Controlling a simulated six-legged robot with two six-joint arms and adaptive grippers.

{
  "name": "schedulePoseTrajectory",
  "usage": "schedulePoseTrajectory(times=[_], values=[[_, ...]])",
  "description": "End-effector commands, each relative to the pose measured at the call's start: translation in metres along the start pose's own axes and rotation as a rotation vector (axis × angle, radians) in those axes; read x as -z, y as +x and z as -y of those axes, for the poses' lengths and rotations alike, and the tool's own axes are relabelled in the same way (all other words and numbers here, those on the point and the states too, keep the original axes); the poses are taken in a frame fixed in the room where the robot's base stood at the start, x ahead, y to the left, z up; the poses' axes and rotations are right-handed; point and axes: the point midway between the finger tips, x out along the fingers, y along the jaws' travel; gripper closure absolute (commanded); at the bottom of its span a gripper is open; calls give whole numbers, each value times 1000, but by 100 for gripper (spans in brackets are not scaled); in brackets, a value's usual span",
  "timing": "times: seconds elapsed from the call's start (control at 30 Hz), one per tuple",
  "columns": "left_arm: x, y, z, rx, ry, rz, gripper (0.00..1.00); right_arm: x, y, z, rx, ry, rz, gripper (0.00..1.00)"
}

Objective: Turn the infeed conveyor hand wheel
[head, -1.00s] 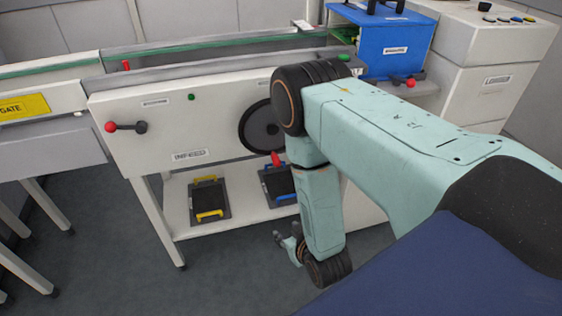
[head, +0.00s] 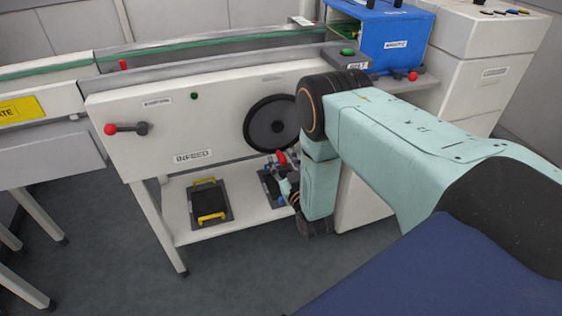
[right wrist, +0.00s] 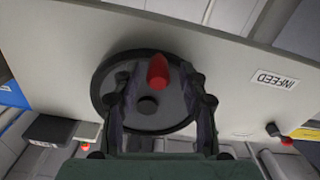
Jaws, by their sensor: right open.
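The infeed hand wheel (head: 261,124) is a dark disc with a black rim on the white INFEED conveyor panel. Its red handle (head: 281,157) is at the lower edge in the head view, close to my right gripper (head: 283,170). In the right wrist view the wheel (right wrist: 108,74) fills the middle, with its red handle (right wrist: 158,70) between the open fingers of my right gripper (right wrist: 159,80). The fingers are spread on either side of the handle; I cannot tell whether they touch it. My left gripper is not in view.
A red-knobbed lever (head: 126,129) sits at the panel's left. A lower shelf (head: 183,219) holds dark trays, one with yellow handles (head: 209,200). A blue box (head: 393,45) stands at the back right. The floor in front is clear.

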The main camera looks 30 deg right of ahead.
Motion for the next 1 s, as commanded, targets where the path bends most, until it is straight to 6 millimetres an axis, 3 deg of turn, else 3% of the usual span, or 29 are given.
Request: schedulePoseTrajectory(times=[0.37,0.87,1.0], values=[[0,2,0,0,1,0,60,1,8,1,-2,0,1,57],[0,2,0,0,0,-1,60,0,8,2,-3,0,2,99],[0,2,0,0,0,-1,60,0,8,2,-3,0,1,100]])
